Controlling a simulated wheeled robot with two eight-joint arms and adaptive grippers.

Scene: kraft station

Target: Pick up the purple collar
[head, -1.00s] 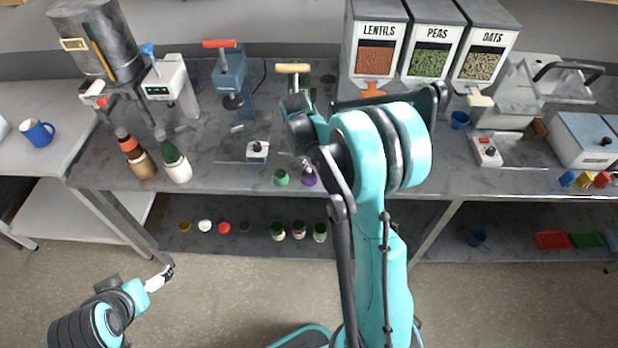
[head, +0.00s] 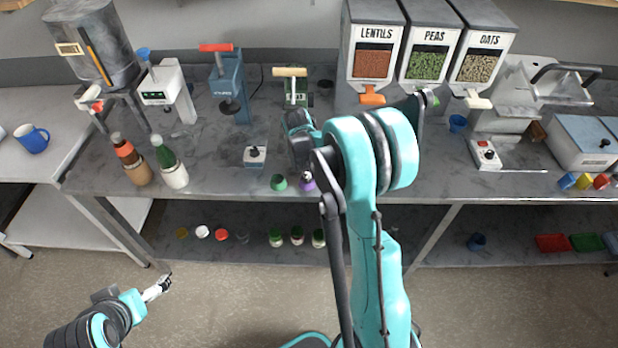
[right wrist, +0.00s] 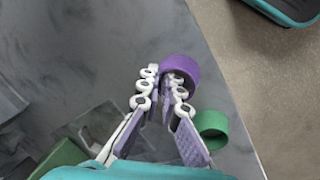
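The purple collar (head: 308,185) stands near the front edge of the worktop, right of a green collar (head: 279,182). In the right wrist view the purple collar (right wrist: 185,68) is a short ring at the fingertips, with the green collar (right wrist: 213,128) beside it. My right gripper (right wrist: 162,75) reaches it from above; its fingers lean inward with a narrow gap, one tip beside the ring and the other overlapping its opening. I cannot tell whether they touch it. In the head view my right arm partly hides that spot. My left gripper (head: 164,284) is low at the left, too small to read.
Two bottles (head: 170,165) stand on the worktop at left. A white switch box (head: 254,156) sits behind the collars, with presses and hoppers further back. Jars (head: 297,236) and lids are on the lower shelf. The worktop left of the green collar is mostly clear.

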